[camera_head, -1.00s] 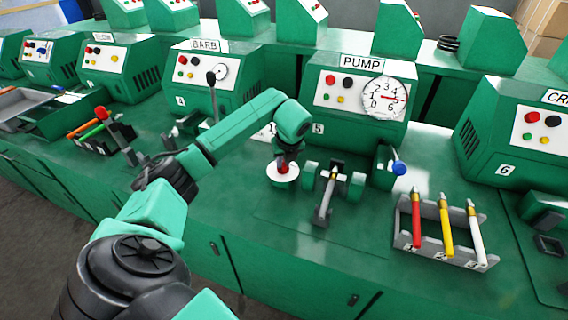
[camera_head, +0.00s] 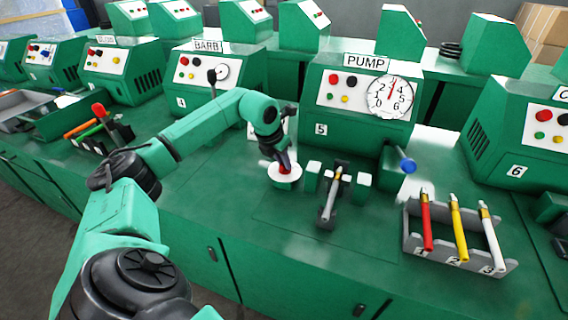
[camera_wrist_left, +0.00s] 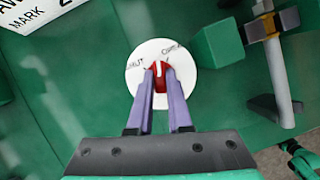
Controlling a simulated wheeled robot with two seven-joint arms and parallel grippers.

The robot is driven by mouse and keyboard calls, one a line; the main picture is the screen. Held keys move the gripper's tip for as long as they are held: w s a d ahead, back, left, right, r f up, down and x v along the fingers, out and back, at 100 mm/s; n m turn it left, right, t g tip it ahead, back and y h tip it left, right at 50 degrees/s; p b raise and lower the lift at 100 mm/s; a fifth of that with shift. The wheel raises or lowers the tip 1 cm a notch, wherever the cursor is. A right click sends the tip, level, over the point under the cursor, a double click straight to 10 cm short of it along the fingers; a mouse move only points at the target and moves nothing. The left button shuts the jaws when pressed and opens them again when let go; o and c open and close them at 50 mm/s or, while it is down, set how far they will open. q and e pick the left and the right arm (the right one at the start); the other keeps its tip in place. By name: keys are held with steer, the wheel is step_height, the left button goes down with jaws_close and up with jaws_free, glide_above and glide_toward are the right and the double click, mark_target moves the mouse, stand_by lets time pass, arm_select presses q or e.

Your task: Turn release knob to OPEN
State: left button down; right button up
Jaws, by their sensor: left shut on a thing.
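The release knob (camera_wrist_left: 160,78) is red with a white pointer line, set in a white dial disc (camera_wrist_left: 184,87) on the bench. In the left wrist view the disc carries a SHUT label on the left and what looks like OPEN on the right. The pointer stands roughly between them. My left gripper (camera_wrist_left: 160,74) is shut on the knob, one finger on each side. In the head view the left gripper (camera_head: 286,160) comes down on the knob from above. The PUMP gauge (camera_head: 390,97) has its needle pointing up, near 3. My right gripper is not in view.
Right of the dial is a clamp fixture (camera_head: 335,187) holding a rod with a brass fitting. Beyond it is a blue-ended lever (camera_head: 407,166). A grey rack (camera_head: 470,254) with red, yellow and white tools stands at the right. Bench left of the dial is clear.

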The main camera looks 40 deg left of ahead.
arm_select(q)
steer(key=m, duration=0.2)
steer(key=m+h, duration=0.1)
steer(key=m+h+p, duration=0.1)
steer(key=m, duration=0.1)
steer(key=shift+w+a+r+m, duration=0.1)
steer(key=shift+a+r+m, duration=0.05)
steer(key=shift+a+m, duration=0.15)
stand_by(0.4)
steer(key=c, duration=0.8)
jaws_free()
steer(key=shift+c, duration=0.2)
steer(key=v, duration=1.4)
steer(key=shift+r, duration=0.3)
steer(key=shift+w+a, duration=0.1)
steer(key=shift+a, duration=0.05)
